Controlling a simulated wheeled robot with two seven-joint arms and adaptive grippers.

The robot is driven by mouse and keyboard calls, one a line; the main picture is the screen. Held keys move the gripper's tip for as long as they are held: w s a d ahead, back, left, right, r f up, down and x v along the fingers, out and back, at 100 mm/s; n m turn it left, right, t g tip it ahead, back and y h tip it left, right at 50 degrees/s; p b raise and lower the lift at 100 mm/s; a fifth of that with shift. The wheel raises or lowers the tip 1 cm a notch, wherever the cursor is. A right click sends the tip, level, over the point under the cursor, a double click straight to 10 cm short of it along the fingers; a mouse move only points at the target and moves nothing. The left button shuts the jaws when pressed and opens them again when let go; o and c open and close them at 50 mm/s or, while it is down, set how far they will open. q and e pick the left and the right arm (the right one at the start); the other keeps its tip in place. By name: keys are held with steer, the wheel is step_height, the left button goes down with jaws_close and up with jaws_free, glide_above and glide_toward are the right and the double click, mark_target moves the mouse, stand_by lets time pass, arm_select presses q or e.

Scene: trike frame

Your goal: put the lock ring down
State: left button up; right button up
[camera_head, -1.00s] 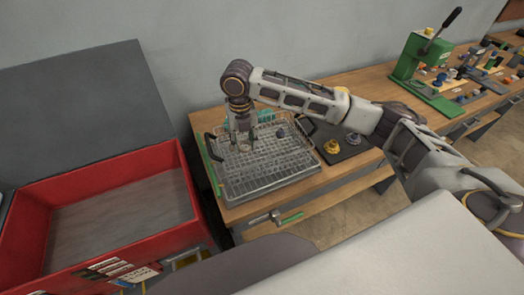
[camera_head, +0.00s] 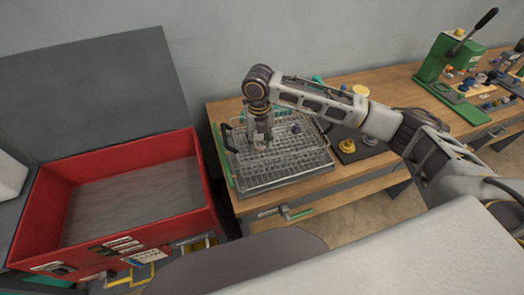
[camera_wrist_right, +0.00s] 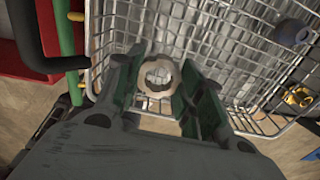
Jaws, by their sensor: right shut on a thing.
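The lock ring (camera_wrist_right: 176,77) is a pale, brownish ring with an open middle, seen between my right fingertips in the right wrist view. My right gripper (camera_head: 263,139) points down over the back left part of the wire basket (camera_head: 290,170). In the right wrist view, its dark green-edged fingers (camera_wrist_right: 157,85) are shut on the ring's two sides. The basket's wire mesh (camera_wrist_right: 215,35) shows behind the ring; I cannot tell whether the ring touches it. In the head view the ring is too small to make out. My left gripper is not in view.
A dark blue part (camera_head: 296,128) is in the basket's back right area. A yellow part (camera_head: 350,146) sits on a dark mat to the right. A red open-lidded washer (camera_head: 180,150) stands left of the bench. A green press (camera_head: 448,65) is farther right.

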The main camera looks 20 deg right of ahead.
mark_target(260, 158)
steer(key=shift+f, duration=0.9)
steer(key=shift+f, duration=0.1)
steer(key=shift+f+p, duration=0.3)
steer(key=shift+f, duration=2.05)
steer(key=shift+f, duration=0.1)
steer(key=o, duration=1)
steer(key=shift+o, duration=0.2)
step_height(260, 158, up, 12)
steer(key=b, duration=0.1)
